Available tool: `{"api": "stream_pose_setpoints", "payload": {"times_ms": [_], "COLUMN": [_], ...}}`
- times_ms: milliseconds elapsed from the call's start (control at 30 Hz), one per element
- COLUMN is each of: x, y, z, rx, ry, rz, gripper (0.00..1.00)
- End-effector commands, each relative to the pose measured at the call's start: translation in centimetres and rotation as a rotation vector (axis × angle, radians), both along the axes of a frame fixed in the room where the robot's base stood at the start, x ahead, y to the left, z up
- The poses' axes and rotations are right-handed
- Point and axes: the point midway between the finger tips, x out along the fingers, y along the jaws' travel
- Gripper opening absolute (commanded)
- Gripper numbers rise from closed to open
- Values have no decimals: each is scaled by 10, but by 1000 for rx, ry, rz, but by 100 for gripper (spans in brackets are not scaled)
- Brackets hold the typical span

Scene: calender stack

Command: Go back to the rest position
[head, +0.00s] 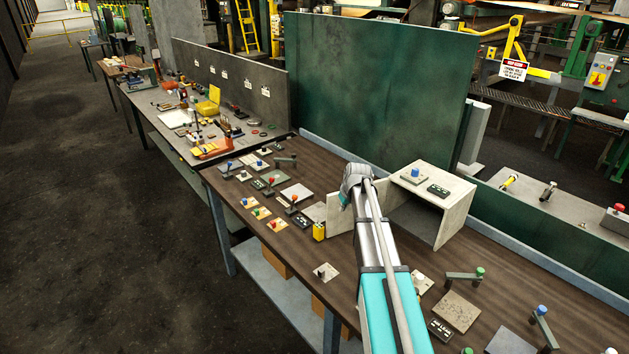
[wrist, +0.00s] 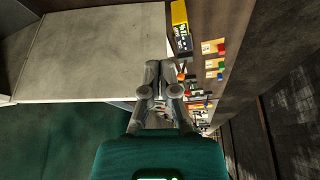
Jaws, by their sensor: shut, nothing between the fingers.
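My gripper shows in the wrist view (wrist: 160,75) with its two grey fingers together and nothing between them. In the head view my arm reaches out over the brown workbench (head: 330,288), and its wrist end is beside the left side of a pale open-fronted box (head: 440,215). The gripper's fingers are hidden in the head view behind the arm. The pale surface of the box also fills the upper left of the wrist view (wrist: 95,55).
A blue knob (head: 415,172) sits on top of the box. A green panel (head: 375,85) stands behind the bench. The floor at left (head: 110,230) is clear.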

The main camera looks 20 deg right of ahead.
Motion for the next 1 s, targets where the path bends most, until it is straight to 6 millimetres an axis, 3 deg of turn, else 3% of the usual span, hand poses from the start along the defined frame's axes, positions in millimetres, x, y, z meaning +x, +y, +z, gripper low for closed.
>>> {"api": "stream_pose_setpoints", "payload": {"times_ms": [167, 367, 567, 800, 1000], "x": [-2, -30, -93, -195, -259], "y": [3, 33, 93, 164, 197], "z": [-1, -11, -30, -55, -67], "rx": [1, 9, 20, 9, -14], "ry": [3, 41, 130, 267, 348], "rz": [0, -5, -25, -74, -118], "gripper": [0, 0, 0, 0, 0]}}
